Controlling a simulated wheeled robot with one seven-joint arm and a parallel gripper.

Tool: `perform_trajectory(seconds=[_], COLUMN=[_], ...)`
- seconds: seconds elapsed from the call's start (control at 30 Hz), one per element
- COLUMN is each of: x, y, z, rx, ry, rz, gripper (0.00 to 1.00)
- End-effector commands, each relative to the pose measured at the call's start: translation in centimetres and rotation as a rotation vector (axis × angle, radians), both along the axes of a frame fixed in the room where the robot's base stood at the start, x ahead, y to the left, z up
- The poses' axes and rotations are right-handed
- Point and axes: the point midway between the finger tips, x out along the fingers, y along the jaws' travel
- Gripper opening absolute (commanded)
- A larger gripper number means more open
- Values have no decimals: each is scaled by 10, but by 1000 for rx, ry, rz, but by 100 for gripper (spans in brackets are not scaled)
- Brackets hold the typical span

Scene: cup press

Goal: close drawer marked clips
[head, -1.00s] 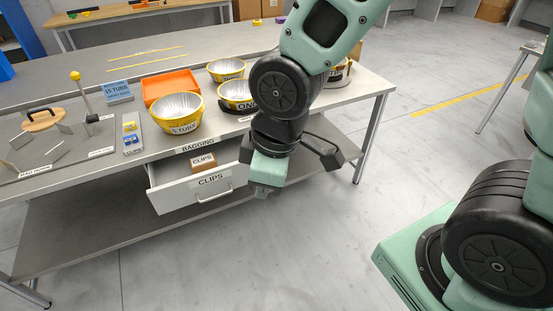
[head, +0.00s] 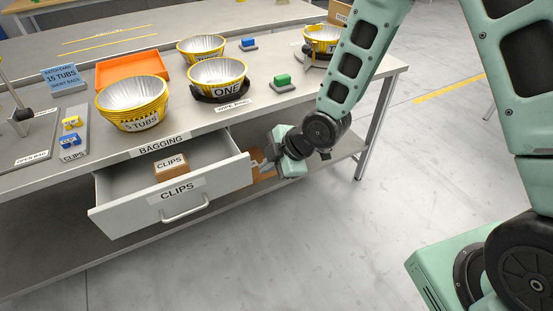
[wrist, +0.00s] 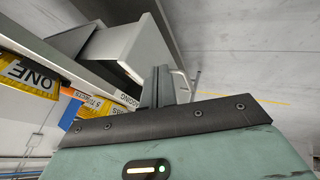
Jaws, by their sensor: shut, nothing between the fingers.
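The drawer marked CLIPS (head: 130,216) hangs open below the bench top, pulled out toward me. Its front has a CLIPS label and a bar handle (head: 185,210). A small brown box labelled CLIPS (head: 170,168) sits inside it. My gripper (head: 262,164) is shut and empty, just right of the drawer's right side; I cannot tell whether it touches. In the wrist view, the shut fingers (wrist: 158,88) point up toward the pale drawer (wrist: 142,50), which appears tilted.
A lower shelf (head: 60,265) runs beneath the drawer. A bench leg (head: 373,130) stands to the right. The floor in front is clear.

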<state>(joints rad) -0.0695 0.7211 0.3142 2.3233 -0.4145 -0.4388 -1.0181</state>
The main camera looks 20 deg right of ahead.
Motion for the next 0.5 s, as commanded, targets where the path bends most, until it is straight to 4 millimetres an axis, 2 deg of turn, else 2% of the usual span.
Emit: perform_trajectory(seconds=[0.03, 0.2, 0.3, 0.5], x=[3, 16, 34, 51], y=[7, 22, 24, 28], z=[-11, -38, -32, -33], rx=[1, 0, 2, 1], ry=[3, 3, -1, 0], rz=[2, -1, -4, -1], gripper=[0, 0, 0, 0])
